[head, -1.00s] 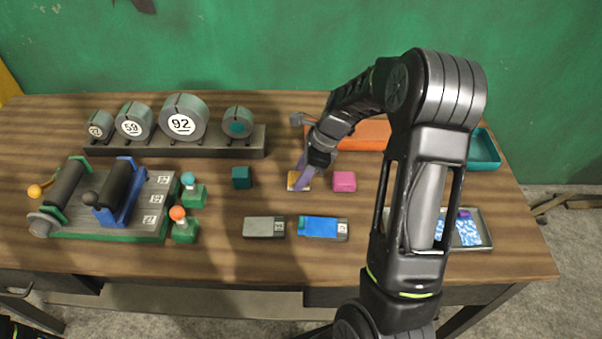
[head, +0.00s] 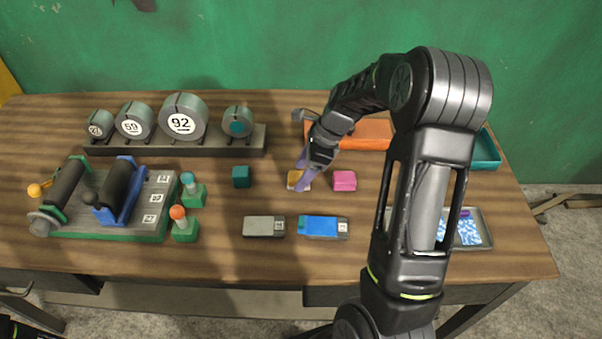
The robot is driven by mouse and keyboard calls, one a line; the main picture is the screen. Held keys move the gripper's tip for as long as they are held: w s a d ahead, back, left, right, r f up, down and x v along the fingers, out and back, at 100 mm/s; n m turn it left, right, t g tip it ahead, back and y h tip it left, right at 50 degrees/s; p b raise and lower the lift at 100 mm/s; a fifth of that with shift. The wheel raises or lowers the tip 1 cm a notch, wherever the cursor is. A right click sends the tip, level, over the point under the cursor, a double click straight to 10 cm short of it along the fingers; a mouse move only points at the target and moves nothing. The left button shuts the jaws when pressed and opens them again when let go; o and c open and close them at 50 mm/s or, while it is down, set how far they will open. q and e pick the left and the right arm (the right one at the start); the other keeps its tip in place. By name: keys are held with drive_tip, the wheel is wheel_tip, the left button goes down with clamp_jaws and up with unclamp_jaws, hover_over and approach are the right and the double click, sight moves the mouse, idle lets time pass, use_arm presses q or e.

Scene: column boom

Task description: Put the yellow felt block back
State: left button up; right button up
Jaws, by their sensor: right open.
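The small yellow felt block (head: 293,179) lies on the wooden table, between a teal block (head: 241,177) on its left and a pink block (head: 344,181) on its right. My right gripper (head: 303,173) reaches down from the upper right to the yellow block. Its purple fingers are apart, and one overlaps the block's right part in the picture. I cannot tell whether a finger touches it. The block rests on the table, partly hidden by the finger. My left gripper is not in view.
A grey block (head: 264,226) and a blue block (head: 321,227) lie in front. A roller device (head: 100,225) stands left, a rack of round weights (head: 180,146) behind. An orange tray (head: 368,135), a teal tray (head: 486,150) and a metal tray (head: 485,229) are at the right, partly behind my arm.

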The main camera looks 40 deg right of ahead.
drive_tip(key=v, duration=1.1)
drive_tip(key=shift+b, duration=0.3)
